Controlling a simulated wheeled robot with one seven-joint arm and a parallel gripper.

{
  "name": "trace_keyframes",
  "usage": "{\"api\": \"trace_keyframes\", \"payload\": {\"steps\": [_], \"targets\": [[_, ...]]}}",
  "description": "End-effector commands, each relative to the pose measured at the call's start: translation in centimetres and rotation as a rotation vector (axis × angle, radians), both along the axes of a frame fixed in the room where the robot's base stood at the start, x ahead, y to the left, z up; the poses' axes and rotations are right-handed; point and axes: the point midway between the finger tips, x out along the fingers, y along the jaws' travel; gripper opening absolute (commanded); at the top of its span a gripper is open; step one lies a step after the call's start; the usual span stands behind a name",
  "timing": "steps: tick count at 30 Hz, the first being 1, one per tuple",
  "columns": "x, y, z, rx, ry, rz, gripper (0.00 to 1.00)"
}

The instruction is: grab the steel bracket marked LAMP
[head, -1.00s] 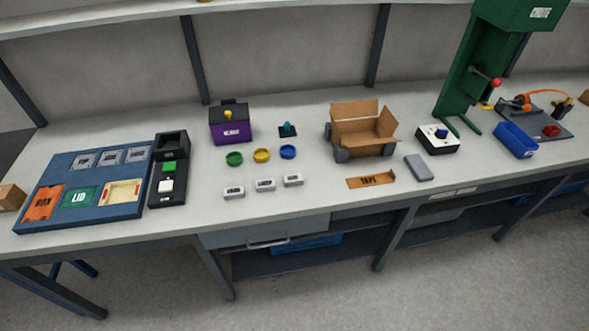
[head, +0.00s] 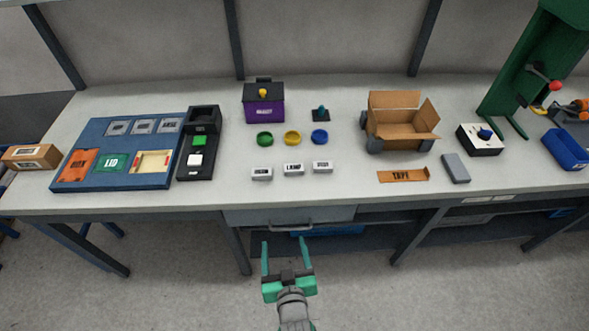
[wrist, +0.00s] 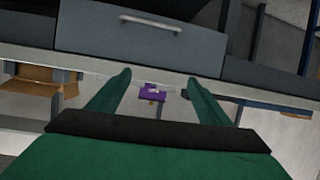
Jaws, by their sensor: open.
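Three small pale steel brackets stand in a row near the front of the bench in the head view. The middle one is the bracket marked LAMP (head: 293,169). A similar bracket (head: 261,174) is on its left, with a label too small to read surely, and another (head: 322,167) is on its right. My gripper (head: 287,243) is open and empty, in front of the bench edge and nearer to me than the brackets. In the wrist view its two green fingers (wrist: 160,82) are spread with nothing between them; I cannot make out the brackets there.
Green, yellow and blue round dishes (head: 292,138) sit behind the brackets, with a purple box (head: 263,104) farther back. An orange TAPE strip (head: 403,175) and an open carton (head: 401,128) are to the right. A drawer (head: 290,214) is under the bench edge.

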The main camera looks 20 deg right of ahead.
Motion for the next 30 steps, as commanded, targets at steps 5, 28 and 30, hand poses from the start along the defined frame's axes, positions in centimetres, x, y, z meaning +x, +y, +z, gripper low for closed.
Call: {"api": "trace_keyframes", "payload": {"steps": [5, 28, 30], "targets": [[5.5, -2.9, 2.5, 0.012, 0.019, -0.040, 0.72], [15.8, -9.1, 7.0, 0.058, 0.080, -0.110, 0.72], [16.6, -9.3, 6.6, 0.058, 0.080, -0.110, 0.72]]}}
